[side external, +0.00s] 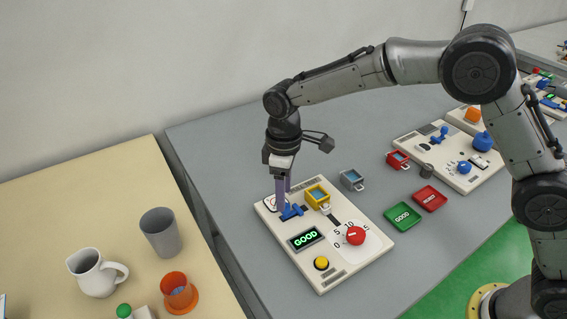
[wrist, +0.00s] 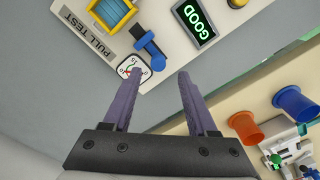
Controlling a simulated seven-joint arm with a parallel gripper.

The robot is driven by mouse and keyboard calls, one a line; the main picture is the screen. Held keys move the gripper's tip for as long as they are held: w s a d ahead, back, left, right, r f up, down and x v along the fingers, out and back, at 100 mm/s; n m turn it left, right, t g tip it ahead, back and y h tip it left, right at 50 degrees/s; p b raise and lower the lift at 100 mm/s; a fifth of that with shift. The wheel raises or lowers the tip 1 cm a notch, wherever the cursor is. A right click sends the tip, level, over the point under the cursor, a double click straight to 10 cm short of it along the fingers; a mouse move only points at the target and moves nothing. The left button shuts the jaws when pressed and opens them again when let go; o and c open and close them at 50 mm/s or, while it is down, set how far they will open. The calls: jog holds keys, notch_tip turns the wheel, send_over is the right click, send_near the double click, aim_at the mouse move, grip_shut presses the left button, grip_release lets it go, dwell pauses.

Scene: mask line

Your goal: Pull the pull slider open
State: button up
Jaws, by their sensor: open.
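The pull slider is a blue handle (side external: 291,212) in a dark slot on the near white panel (side external: 335,268). In the wrist view the blue handle (wrist: 150,46) lies just beyond my fingertips, beside a small round gauge (wrist: 132,68) and a "PULL TEST" label (wrist: 88,34). My gripper (side external: 283,208) points down over the panel's far left part, close to the handle. In the wrist view my gripper (wrist: 156,75) has its purple fingers apart with nothing between them. I cannot tell whether a finger touches the handle.
The panel also carries a yellow-framed tray (side external: 317,196), a lit "GOOD" display (side external: 306,239), a red knob (side external: 355,236) and a yellow button (side external: 321,263). Green (side external: 403,216) and red (side external: 430,198) trays lie to the right. A beige table (side external: 75,215) with cups stands left.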

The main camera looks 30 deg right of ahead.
notch_tip(320, 180, up, 10)
dwell(0.3)
jog(key=s+d+r+m+t, duration=0.1)
jog(key=s+d+r+t, duration=0.15)
jog(key=d+r, duration=0.65)
jog(key=s+d+r+m+t, duration=0.1)
jog(key=s+d+r, duration=0.2)
jog(key=s, duration=0.2)
jog(key=s+d+r+m, duration=0.2)
jog(key=s+d+r, duration=0.15)
jog(key=s, duration=0.25)
jog(key=s+d+f+m+t, duration=0.1)
jog(key=s+d+f+m, duration=0.1)
jog(key=s+f, duration=0.3)
jog(key=s+d+f+m+t, duration=0.1)
jog(key=s+d+f+m, duration=0.2)
jog(key=s+f, duration=0.3)
jog(key=s, duration=0.5)
jog(key=shift+d+f, duration=0.3)
